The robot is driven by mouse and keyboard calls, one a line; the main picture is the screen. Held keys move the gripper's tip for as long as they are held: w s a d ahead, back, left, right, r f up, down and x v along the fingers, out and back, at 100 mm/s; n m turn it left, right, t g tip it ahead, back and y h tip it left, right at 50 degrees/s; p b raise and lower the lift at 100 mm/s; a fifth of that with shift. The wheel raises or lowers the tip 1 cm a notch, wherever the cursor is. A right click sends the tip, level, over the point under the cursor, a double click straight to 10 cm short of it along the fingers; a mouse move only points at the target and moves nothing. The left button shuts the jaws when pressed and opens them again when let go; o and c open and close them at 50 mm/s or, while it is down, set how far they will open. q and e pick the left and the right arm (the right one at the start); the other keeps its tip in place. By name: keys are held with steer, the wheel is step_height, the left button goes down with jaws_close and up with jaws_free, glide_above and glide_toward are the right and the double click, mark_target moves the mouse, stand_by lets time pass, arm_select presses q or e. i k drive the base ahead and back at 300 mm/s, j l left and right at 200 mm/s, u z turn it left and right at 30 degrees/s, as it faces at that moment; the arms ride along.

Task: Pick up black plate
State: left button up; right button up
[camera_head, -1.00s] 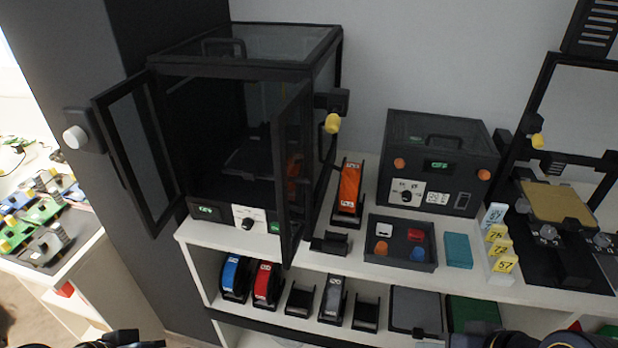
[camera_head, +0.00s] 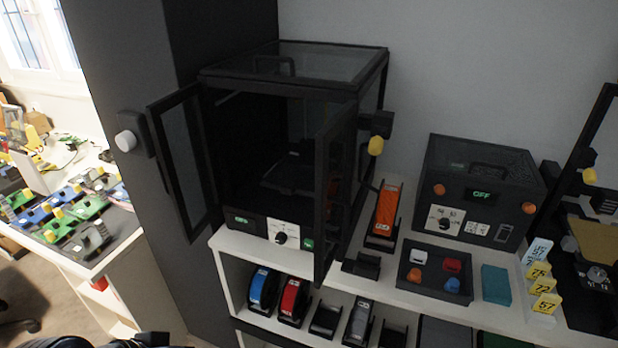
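A dark flat plate (camera_head: 290,172) lies inside the open black 3D printer (camera_head: 232,226), on its bed, in deep shade. Another dark grey plate (camera_head: 445,332) lies on the lower shelf at the bottom edge, partly cut off by the frame. I cannot tell which of the two is the black plate. Dark parts of my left arm show at the bottom left edge, well away from both plates; no fingers can be made out. My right gripper is out of view.
Both printer doors stand open; the right door (camera_head: 336,190) juts out over the shelf front. A spool holder with orange filament (camera_head: 384,214), a parts tray (camera_head: 407,285), a teal block (camera_head: 496,285) and a black box (camera_head: 478,190) crowd the white shelf top. Several spools sit below.

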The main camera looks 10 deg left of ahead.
mark_target(291, 178)
steer(key=z, duration=2.15)
steer(key=u, duration=2.4)
steer(key=i+j+z, duration=0.7)
steer(key=l, duration=0.1)
